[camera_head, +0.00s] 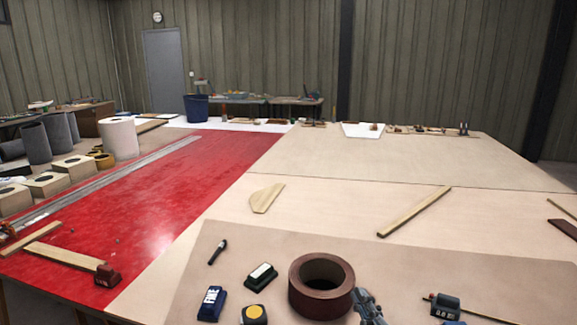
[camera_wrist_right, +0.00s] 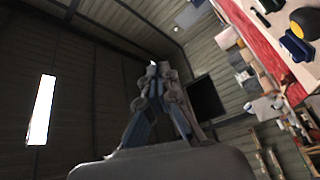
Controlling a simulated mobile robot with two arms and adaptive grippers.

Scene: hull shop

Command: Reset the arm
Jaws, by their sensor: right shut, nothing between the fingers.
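My right gripper (camera_head: 368,305) shows at the bottom edge of the head view, just right of a brown tape roll (camera_head: 322,285). In the right wrist view my right gripper (camera_wrist_right: 152,72) has its fingers together and holds nothing. The wrist camera is tilted and looks out across the room to the wall and ceiling. I cannot tell whether the gripper touches the roll. My left gripper is in neither view.
Near the roll on the table (camera_head: 350,215) lie a blue block (camera_head: 211,304), a green-and-white block (camera_head: 261,277), a yellow-topped tape measure (camera_head: 254,315), a black marker (camera_head: 217,252) and a dark block (camera_head: 445,306). A wooden strip (camera_head: 415,212) lies farther back. The table's middle is mostly clear.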

